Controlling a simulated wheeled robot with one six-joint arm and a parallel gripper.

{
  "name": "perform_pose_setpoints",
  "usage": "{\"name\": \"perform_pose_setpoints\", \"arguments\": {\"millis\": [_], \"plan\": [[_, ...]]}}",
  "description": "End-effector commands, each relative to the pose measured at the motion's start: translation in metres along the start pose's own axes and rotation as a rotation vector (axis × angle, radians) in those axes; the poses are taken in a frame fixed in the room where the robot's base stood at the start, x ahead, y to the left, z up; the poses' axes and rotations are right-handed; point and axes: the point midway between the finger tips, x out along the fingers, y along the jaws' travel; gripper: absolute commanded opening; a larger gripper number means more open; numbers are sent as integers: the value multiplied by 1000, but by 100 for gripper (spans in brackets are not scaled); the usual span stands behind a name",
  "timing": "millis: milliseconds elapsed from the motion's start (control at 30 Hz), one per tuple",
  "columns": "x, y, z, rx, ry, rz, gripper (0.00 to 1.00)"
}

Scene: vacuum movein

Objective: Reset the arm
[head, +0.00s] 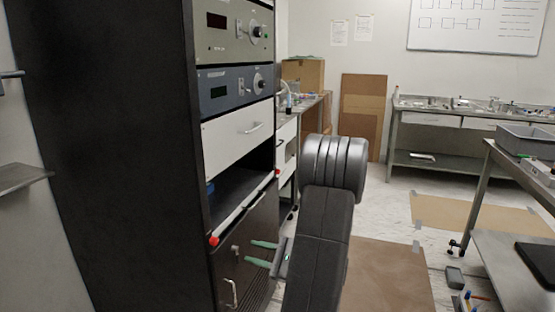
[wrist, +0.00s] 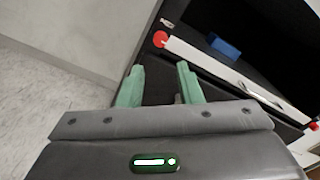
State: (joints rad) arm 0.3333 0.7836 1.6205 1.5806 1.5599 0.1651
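My arm (head: 322,220) is dark grey and bent in the lower middle of the head view. My gripper (head: 260,253) points left, in front of the lower door of a black equipment rack (head: 120,130). In the wrist view its two green fingers (wrist: 160,82) are apart, so it is open, and no held object shows between them. The fingers appear close to the rack's front; whether they touch it I cannot tell.
The rack has an open bay with a pale front bar (head: 240,212) with red ends, above the lower door. A blue object (wrist: 225,47) lies inside. A metal table (head: 515,175) stands right. Brown mats (head: 385,275) cover some floor between.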

Motion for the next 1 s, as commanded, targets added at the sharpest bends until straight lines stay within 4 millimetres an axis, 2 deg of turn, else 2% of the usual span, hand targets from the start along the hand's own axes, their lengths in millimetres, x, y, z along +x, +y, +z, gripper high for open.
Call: {"name": "perform_pose_setpoints", "arguments": {"millis": [600,1000], "plan": [[121,1,0,-9,-4,2,32],[117,2,-4,-437,-1,-2,32]]}}
